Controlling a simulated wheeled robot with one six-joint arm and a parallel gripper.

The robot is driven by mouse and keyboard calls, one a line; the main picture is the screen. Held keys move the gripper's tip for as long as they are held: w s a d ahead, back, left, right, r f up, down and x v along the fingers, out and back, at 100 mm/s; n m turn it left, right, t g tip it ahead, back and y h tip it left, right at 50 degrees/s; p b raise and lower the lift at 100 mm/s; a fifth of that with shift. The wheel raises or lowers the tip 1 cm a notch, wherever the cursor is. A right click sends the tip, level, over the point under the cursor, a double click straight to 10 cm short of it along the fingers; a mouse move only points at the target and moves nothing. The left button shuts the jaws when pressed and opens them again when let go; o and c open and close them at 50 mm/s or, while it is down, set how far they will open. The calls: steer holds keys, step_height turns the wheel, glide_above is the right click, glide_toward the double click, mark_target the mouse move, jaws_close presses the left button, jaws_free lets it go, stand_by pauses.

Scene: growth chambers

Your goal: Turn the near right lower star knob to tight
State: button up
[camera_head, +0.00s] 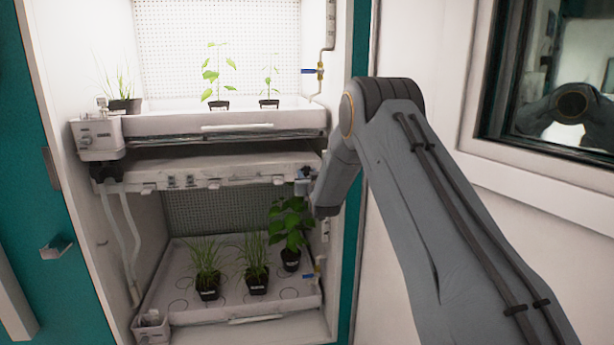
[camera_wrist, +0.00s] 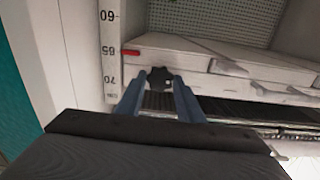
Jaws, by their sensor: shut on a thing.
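The near right lower star knob (camera_wrist: 160,78) is a small dark lobed knob at the front edge of a white shelf, in the upper middle of the wrist view. My gripper (camera_wrist: 157,84) has its two blue-grey fingers on either side of the knob, shut on it at the tips. In the head view my arm reaches to the right end of the middle shelf (camera_head: 235,171). There my wrist hides most of the gripper, and I cannot make out the knob clearly. The knob's turn angle and tightness cannot be told.
A scale strip (camera_wrist: 110,50) with numbers and a red pointer (camera_wrist: 131,53) are beside the knob. Potted plants stand on the upper tray (camera_head: 165,123) and the lower tray (camera_head: 225,305). The chamber's right wall is close to my wrist. A blue-handled valve (camera_head: 311,71) is above.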

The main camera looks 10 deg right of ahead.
steer(key=m+b, duration=0.2)
steer(key=m, duration=0.2)
steer(key=shift+f+b, duration=0.15)
steer(key=shift+b, duration=0.25)
steer(key=m+b, duration=0.3)
steer(key=m, duration=0.2)
steer(key=shift+m, duration=0.3)
steer(key=m+b, duration=0.2)
steer(key=m, duration=0.2)
steer(key=shift+m+b, duration=0.7)
steer(key=shift+m, duration=1.4)
steer(key=o, duration=1.1)
steer(key=shift+c, duration=0.2)
